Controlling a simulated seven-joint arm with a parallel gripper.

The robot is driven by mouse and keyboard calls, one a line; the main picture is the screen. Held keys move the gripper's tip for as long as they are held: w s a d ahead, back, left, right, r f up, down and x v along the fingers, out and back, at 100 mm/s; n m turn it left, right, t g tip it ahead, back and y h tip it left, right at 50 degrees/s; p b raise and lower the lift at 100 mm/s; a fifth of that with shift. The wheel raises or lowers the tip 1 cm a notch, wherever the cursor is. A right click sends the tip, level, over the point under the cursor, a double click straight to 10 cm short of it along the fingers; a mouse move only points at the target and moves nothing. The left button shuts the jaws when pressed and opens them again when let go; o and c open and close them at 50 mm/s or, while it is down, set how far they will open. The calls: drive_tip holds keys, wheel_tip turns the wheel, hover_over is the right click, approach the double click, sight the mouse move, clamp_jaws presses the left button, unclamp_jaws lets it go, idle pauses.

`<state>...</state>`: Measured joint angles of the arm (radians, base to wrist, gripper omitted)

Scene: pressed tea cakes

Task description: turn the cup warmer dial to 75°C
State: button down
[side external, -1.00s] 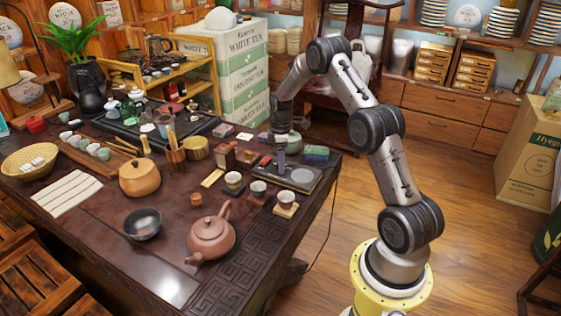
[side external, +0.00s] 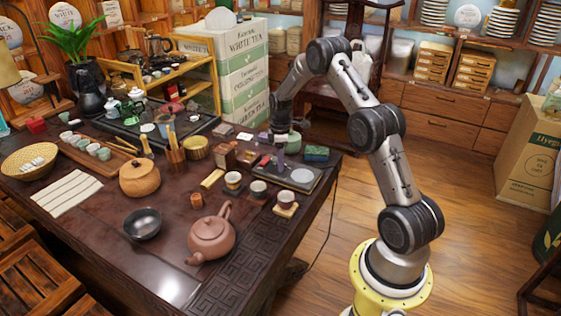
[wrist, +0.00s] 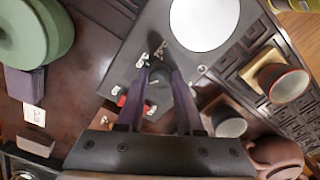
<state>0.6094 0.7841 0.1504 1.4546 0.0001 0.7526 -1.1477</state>
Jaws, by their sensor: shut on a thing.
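The cup warmer (side external: 283,183) is a dark flat plate at the right end of the table, with a pale round heating pad (side external: 301,176). In the wrist view the warmer (wrist: 145,42) lies below my gripper, with its white pad (wrist: 204,22) at the top. My gripper (side external: 281,160) points down over the plate's left part, beside the pad. In the wrist view its purple fingers (wrist: 160,75) are shut on the dark dial (wrist: 157,92). Small white markings lie around the dial. The dial setting cannot be read, and the fingers partly hide the knob.
Small cups (side external: 258,188) stand just in front of the warmer, and a clay teapot (side external: 212,237) is nearer the front. The air above the pad is clear.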

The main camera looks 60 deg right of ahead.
drive_tip(key=m, duration=0.5)
drive_tip(key=shift+r+m, duration=0.1)
drive_tip(key=shift+m, duration=0.2)
drive_tip(key=m, duration=1.1)
drive_tip(key=shift+m, duration=0.4)
drive_tip(key=m, duration=0.5)
drive_tip(key=shift+m, duration=0.3)
drive_tip(key=c, duration=0.5)
unclamp_jaws()
drive_tip(key=shift+c, duration=0.2)
wheel_tip(320, 180, up, 14)
